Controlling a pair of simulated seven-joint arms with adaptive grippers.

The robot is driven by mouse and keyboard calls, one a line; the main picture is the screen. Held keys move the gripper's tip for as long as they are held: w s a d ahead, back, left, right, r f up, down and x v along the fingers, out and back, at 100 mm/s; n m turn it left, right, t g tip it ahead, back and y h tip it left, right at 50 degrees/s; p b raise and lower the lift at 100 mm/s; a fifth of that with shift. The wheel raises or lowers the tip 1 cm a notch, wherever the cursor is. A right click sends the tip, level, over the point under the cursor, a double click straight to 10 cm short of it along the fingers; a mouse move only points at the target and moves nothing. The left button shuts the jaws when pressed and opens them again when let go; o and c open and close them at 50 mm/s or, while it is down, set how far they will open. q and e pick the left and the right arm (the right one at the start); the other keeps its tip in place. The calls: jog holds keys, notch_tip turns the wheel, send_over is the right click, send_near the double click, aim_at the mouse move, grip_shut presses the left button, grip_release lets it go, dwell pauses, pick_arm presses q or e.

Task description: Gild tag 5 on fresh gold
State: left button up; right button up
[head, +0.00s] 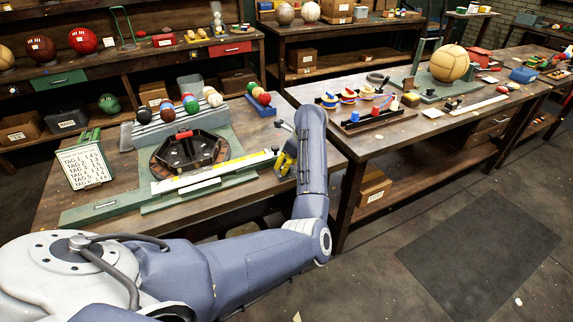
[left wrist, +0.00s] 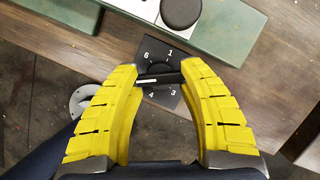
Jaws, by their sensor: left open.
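My left gripper (head: 287,160) is at the right front edge of the left bench, beside the green press base (head: 78,216). In the left wrist view my left gripper (left wrist: 160,70) is open, its yellow fingers on either side of a black knob (left wrist: 172,78) with a pale mark. The knob sits on a dark dial plate (left wrist: 169,62) showing 1, 3, 4 and 6; other numbers are hidden. I cannot tell whether the fingers touch the knob. The press has a dark hexagonal plate (head: 165,158) with a red handle (head: 184,134). A yellow and white strip (head: 215,172) runs along its front. My right gripper is not visible.
A tag list sign (head: 84,165) stands at the bench's left; its text is too small to read surely. Several coloured balls (head: 190,104) sit behind the press. The right bench holds a toy rack (head: 375,118) and a tan ball (head: 449,63). A gap separates the benches.

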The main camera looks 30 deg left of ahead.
pick_arm(q)
jog(key=v, duration=1.2)
